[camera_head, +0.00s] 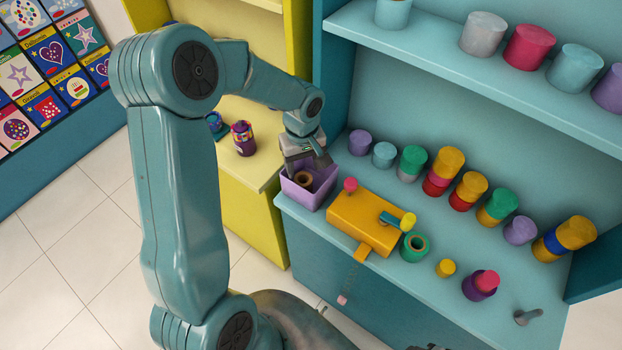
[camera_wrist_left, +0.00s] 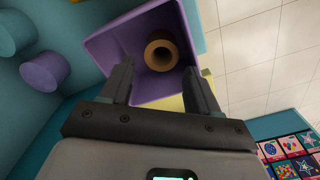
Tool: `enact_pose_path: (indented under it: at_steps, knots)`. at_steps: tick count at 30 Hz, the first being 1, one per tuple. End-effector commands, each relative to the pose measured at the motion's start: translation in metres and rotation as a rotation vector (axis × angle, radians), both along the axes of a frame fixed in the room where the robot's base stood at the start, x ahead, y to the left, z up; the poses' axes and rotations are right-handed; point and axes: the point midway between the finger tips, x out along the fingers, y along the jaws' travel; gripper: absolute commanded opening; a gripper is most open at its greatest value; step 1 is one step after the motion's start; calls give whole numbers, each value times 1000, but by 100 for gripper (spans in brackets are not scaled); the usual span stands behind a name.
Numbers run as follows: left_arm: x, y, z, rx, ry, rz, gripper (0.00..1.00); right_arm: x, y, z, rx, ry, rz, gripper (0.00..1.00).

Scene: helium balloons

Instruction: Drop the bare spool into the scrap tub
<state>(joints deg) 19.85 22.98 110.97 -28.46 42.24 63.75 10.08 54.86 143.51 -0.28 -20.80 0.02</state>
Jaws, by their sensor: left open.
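The bare spool (camera_head: 304,179) is a small brown ring-shaped piece lying inside the purple scrap tub (camera_head: 293,191). The tub stands at the left end of the teal counter. In the left wrist view the spool (camera_wrist_left: 161,52) sits in the tub (camera_wrist_left: 110,45) with its dark hole facing the camera. My left gripper (camera_head: 305,160) is just above the tub. Its fingers (camera_wrist_left: 160,85) are spread and empty, apart from the spool. My right gripper is not seen.
An orange box device (camera_head: 362,222) with a pink knob stands right of the tub. A green spool (camera_head: 414,247) and several coloured spools and cylinders stand along the counter. A yellow cabinet (camera_head: 250,215) adjoins on the left, with a dark purple jar (camera_head: 243,138) on it.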

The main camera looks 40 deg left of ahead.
Motion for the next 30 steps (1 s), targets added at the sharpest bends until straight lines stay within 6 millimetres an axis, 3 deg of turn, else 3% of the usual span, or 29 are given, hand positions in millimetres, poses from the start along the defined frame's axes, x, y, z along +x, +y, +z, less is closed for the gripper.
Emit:
enact_pose_path:
  at_steps: [4, 8, 21, 30]
  knots:
    - [-4, 1, 4, 1, 15, 0, 78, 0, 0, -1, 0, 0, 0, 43]
    - [-2, 1, 26, 2, 7, 0, 78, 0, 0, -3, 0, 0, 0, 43]
    - [2, -1, 137, 2, 0, 0, 78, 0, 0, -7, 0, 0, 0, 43]
    - [2, -1, 163, 0, 3, 0, 78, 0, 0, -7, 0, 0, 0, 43]
